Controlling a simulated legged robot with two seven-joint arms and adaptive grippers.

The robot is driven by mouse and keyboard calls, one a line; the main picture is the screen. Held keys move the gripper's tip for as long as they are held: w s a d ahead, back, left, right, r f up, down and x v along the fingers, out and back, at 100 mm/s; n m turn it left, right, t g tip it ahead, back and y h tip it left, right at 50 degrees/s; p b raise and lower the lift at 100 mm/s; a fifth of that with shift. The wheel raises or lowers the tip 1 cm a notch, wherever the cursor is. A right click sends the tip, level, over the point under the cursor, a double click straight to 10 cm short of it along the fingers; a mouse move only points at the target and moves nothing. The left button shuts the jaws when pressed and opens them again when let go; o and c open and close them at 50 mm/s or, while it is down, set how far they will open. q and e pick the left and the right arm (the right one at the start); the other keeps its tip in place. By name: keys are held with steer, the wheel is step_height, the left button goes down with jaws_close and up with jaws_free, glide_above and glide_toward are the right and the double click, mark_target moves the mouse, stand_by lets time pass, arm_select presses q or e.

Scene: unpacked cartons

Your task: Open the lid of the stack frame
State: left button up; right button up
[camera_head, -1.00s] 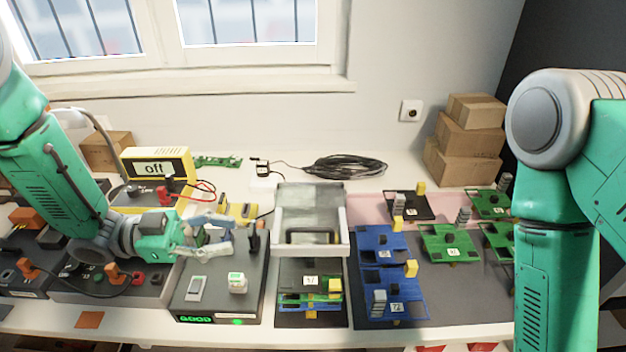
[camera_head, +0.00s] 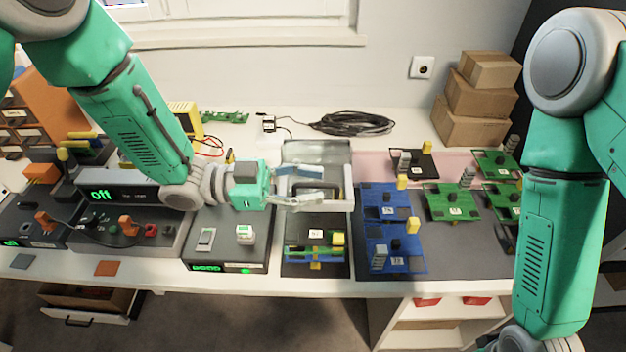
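The stack frame is the grey box-like unit in the middle of the table, with a pale, see-through lid (camera_head: 318,150) and a dark handle at the lid's front. The lid looks down. Stacked boards (camera_head: 314,250) show below it. My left gripper (camera_head: 318,184) is in front of the lid, with its two fingers apart and pointing right. The fingers overlap the dark handle in the picture and partly hide it. I cannot tell whether they touch it. My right arm hangs at the right edge; its gripper is out of view.
Blue boards (camera_head: 378,222) and green boards (camera_head: 452,203) lie on a grey mat right of the frame. A grey device with green digits (camera_head: 218,255) stands to the left. A black cable coil (camera_head: 352,124) and stacked cartons (camera_head: 476,100) are at the back.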

arm_select(q)
jaws_close()
